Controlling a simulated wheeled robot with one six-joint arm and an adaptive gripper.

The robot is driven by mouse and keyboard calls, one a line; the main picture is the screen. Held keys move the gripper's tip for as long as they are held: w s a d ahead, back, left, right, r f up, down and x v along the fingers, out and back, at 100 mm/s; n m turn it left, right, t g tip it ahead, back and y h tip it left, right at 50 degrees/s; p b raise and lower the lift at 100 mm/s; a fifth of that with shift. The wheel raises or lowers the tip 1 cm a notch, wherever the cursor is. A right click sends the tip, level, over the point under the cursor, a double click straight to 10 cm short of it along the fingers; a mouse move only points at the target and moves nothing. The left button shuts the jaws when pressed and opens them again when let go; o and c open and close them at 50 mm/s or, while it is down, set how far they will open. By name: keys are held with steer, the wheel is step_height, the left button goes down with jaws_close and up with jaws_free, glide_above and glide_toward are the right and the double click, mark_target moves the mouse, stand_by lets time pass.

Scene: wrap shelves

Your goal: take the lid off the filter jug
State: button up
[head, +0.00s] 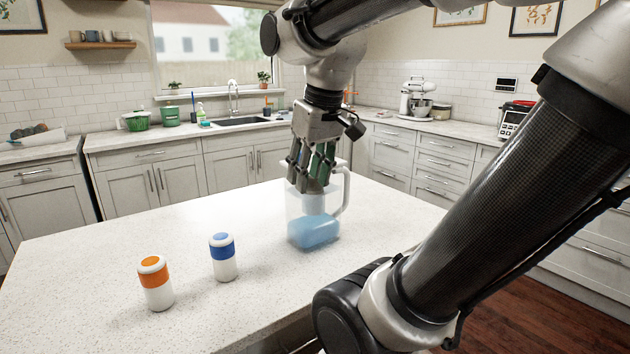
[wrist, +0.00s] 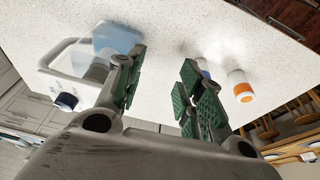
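The filter jug (head: 313,232) stands upright on the pale counter, clear-walled with blue water low inside and a white handle (head: 347,190) on its right. In the wrist view the jug (wrist: 118,38) is at the upper left. Its white lid (wrist: 82,91) with a dark blue knob (wrist: 65,101) shows left of my left finger. In the head view my gripper covers most of the lid. My gripper (head: 316,182) points down across the jug's upper part. In the wrist view its green-padded fingers (wrist: 163,62) are apart with nothing between them; the knob is outside them.
A white canister with an orange band (head: 155,284) and one with a blue band (head: 223,257) stand on the counter, left of the jug. The counter (head: 90,250) is bare at the left. A sink and cabinets line the back.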

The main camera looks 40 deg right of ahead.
steer(key=w+d+r+g, duration=0.1)
steer(key=w+d+r, duration=0.1)
steer(key=w, duration=0.2)
steer(key=w+d+r+g, duration=0.1)
steer(key=w+d+r, duration=0.1)
steer(key=w, duration=0.2)
steer(key=w+d+r+g, duration=0.1)
steer(key=w+d+r, duration=0.2)
steer(key=w, duration=0.1)
steer(key=shift+w+r, duration=0.1)
steer(key=shift+w, duration=0.3)
steer(key=f, duration=0.7)
steer(key=shift+d+f, duration=0.2)
steer(key=shift+f, duration=0.05)
jaws_close()
